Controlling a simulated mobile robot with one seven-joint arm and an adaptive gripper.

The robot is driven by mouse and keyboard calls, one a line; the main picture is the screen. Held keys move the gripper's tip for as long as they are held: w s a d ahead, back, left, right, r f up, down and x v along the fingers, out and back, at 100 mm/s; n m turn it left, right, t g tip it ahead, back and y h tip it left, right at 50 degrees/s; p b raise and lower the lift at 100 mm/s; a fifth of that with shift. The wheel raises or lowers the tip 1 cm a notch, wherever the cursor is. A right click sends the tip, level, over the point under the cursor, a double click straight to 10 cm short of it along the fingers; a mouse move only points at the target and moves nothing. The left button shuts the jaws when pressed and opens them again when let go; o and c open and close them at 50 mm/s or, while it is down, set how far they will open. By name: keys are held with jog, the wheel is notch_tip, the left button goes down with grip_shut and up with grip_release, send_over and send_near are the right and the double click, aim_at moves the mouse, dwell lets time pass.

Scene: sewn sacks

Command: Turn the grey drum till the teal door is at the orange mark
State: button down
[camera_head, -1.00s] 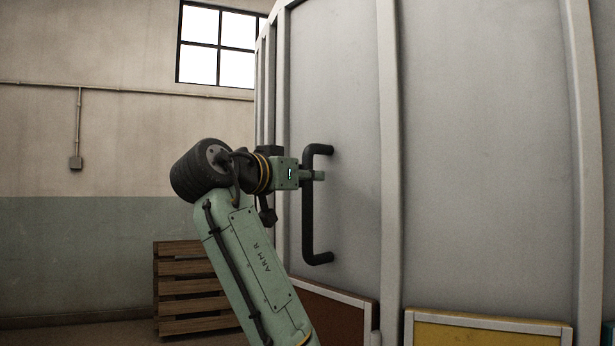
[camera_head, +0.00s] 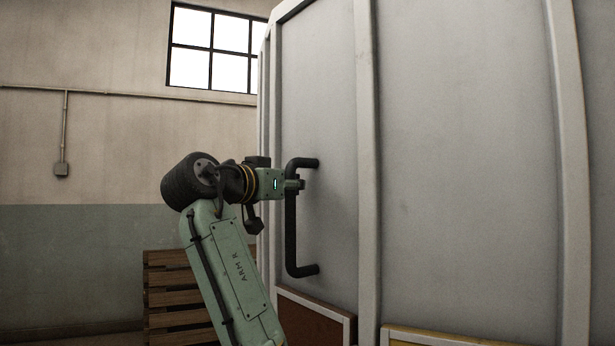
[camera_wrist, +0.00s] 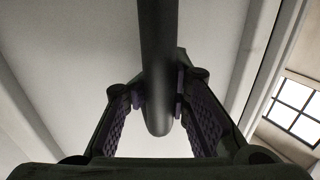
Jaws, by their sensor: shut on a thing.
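The grey drum (camera_head: 455,150) fills the right of the head view, with pale upright ribs between its panels. A black bar handle (camera_head: 291,235) is fixed upright on one panel. My gripper (camera_head: 298,184) is shut on the handle near its upper end. In the wrist view the handle (camera_wrist: 158,60) runs between the two padded fingers of my gripper (camera_wrist: 163,105). Along the drum's lower edge are a brown door (camera_head: 315,318) and a yellow door (camera_head: 440,338), both partly cut off. No teal door and no orange mark can be made out now.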

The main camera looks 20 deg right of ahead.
jog(key=w+a+f+p, duration=0.1)
jog(key=w+a, duration=0.3)
jog(key=w, duration=0.3)
jog(key=shift+w+f+n+t, duration=0.2)
jog(key=shift+f+n+t, duration=0.1)
jog(key=shift+n, duration=0.1)
jog(key=c, duration=1.9)
grip_release()
jog(key=shift+s+d+r, duration=0.1)
jog(key=shift+s+r, duration=0.1)
jog(key=shift+o, duration=0.7)
jog(key=shift+s+d+r+p, duration=0.1)
jog(key=shift+s+r+p, duration=0.1)
jog(key=shift+s+p, duration=0.1)
jog(key=shift+o, duration=1.4)
jog(key=shift+d, duration=0.25)
jog(key=shift+w, duration=0.1)
